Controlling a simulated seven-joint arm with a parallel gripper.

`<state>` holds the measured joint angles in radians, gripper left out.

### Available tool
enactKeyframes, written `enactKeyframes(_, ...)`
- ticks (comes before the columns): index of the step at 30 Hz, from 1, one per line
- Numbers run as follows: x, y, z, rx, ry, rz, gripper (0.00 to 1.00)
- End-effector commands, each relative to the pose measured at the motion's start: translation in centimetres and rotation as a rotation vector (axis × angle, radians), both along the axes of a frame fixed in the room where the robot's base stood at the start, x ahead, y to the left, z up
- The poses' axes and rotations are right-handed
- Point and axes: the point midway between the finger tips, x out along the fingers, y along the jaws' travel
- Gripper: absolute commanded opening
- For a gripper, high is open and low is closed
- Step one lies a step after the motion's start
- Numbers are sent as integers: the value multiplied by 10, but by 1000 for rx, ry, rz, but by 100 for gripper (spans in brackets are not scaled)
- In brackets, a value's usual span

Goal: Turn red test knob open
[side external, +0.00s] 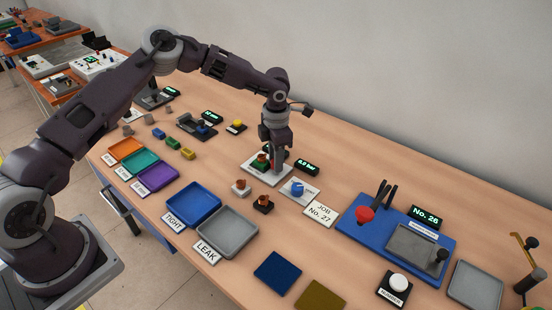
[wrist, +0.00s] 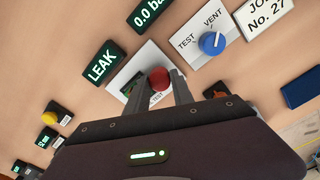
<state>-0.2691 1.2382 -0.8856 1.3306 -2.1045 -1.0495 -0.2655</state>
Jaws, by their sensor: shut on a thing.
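The red test knob (wrist: 159,79) shows in the wrist view at the edge of a white plate (wrist: 150,56) with a small TEST label. My gripper (wrist: 160,88) has a finger on each side of the knob and is shut on it. I cannot tell the knob's angle.
A blue knob (wrist: 212,43) on a TEST/VENT plate is close by. Displays read LEAK (wrist: 102,64) and 0.0 bar (wrist: 148,13). Blue TIGHT (side external: 193,204) and grey LEAK (side external: 228,231) trays lie nearer.

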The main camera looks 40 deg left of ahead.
Motion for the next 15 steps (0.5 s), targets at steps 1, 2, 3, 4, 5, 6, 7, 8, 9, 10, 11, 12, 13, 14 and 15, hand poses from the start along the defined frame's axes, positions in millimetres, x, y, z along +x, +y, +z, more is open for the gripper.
enactKeyframes(1, 0, 1, 1, 2, -1, -40, 0)
enactKeyframes(2, 0, 1, 1, 2, -1, -70, 0)
enactKeyframes(3, 0, 1, 1, 2, -1, -108, 0)
enactKeyframes(4, 0, 1, 1, 1, -2, -137, 0)
enactKeyframes(5, 0, 1, 1, 1, -2, -166, 0)
enactKeyframes(6, 0, 1, 1, 1, -2, -204, 0)
enactKeyframes(7, 0, 1, 1, 2, -1, -232, 0)
enactKeyframes(8, 0, 1, 1, 1, -2, -260, 0)
enactKeyframes(9, 1, 1, 1, 1, -2, -298, 0)
enactKeyframes(10, 0, 1, 1, 1, -1, -326, 0)
enactKeyframes(11, 1, 1, 1, 1, -1, -354, 0)
enactKeyframes(12, 0, 1, 1, 1, -1, -392, 0)
enactKeyframes(13, 1, 1, 1, 1, -2, -420, 0)
enactKeyframes(14, 1, 1, 1, 2, -1, -448, 0)
enactKeyframes(15, 1, 1, 1, 1, -2, -487, 0)
